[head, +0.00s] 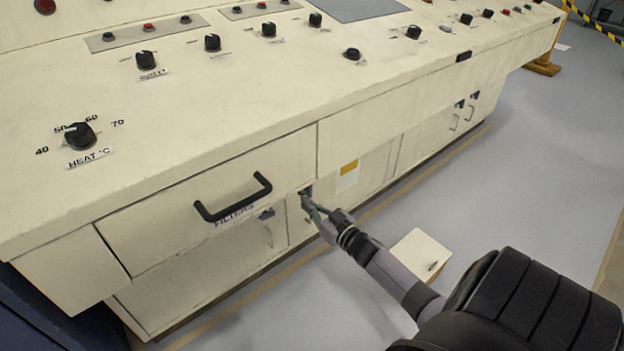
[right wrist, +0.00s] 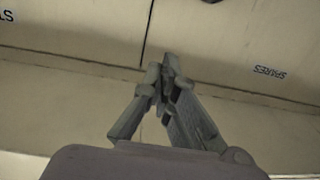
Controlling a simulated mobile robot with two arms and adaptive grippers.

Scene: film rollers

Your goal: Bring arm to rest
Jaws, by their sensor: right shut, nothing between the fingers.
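My right gripper (head: 312,207) is at the front face of the cream console (head: 190,140), just right of the drawer labelled FILTERS (head: 200,205). Its fingers are shut and empty. A label reading SPARES (right wrist: 275,71) shows upside down to the right there. In the head view the fingertips overlap a small dark spot on the front; I cannot tell whether they touch it. My right arm reaches in from the lower right. My left gripper is not in view.
The FILTERS drawer has a black handle (head: 233,198). A HEAT knob (head: 80,136) and several other knobs stand on the console top. The grey floor (head: 545,150) to the right is clear.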

